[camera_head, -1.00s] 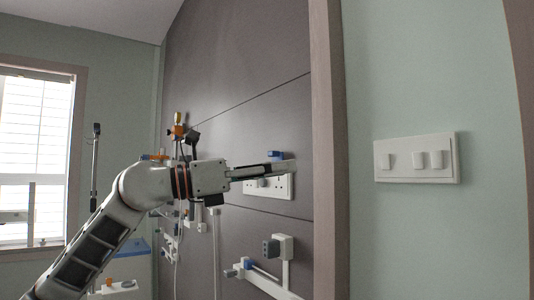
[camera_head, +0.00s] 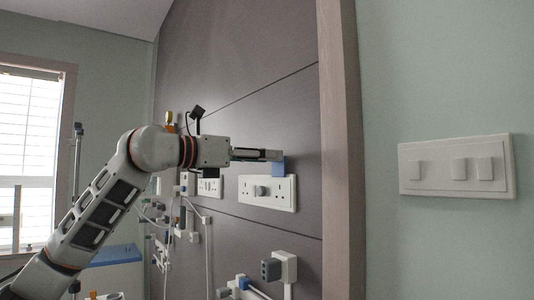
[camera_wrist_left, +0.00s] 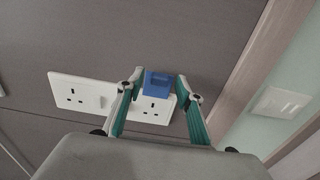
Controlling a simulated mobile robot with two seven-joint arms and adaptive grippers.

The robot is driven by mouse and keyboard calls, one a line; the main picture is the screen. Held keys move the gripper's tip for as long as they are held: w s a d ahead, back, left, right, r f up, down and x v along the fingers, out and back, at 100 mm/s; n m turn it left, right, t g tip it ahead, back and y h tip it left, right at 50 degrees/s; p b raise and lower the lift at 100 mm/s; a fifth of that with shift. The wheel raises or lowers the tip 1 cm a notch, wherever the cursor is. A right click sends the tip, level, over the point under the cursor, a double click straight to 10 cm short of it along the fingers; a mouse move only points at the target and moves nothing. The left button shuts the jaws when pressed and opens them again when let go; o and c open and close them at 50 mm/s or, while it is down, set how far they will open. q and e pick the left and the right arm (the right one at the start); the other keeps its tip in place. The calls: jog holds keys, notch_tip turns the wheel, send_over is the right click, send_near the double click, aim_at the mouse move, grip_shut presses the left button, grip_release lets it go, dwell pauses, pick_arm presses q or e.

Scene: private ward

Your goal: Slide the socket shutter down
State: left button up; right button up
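A white double socket plate (camera_head: 253,201) is on the grey wall panel. The blue shutter (camera_head: 279,170) stands at the top edge of the plate, over its right end. In the left wrist view, the shutter (camera_wrist_left: 158,83) is above the holes of the right socket (camera_wrist_left: 155,112), which show uncovered. My left gripper (camera_head: 281,155) is level with the shutter's upper part. In the left wrist view, its open fingers (camera_wrist_left: 160,75) stand either side of the shutter, with a small gap showing at each side. My right gripper is in neither view.
A white wall switch (camera_head: 458,168) is beyond a brown post (camera_head: 340,150) on the right. Another socket plate (camera_head: 209,187) and hanging cables are behind the arm. White rail fittings (camera_head: 285,268) are below the plate.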

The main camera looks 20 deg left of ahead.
aim_at(280, 186)
pick_arm(q)
jog(key=shift+w+d, duration=0.3)
jog(key=shift+w, duration=0.1)
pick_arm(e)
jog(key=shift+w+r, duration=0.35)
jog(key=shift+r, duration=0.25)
pick_arm(q)
grip_shut()
notch_tip(280, 186, down, 7)
jog(key=b, duration=0.4)
jog(key=shift+r, duration=0.1)
jog(key=shift+d, duration=0.1)
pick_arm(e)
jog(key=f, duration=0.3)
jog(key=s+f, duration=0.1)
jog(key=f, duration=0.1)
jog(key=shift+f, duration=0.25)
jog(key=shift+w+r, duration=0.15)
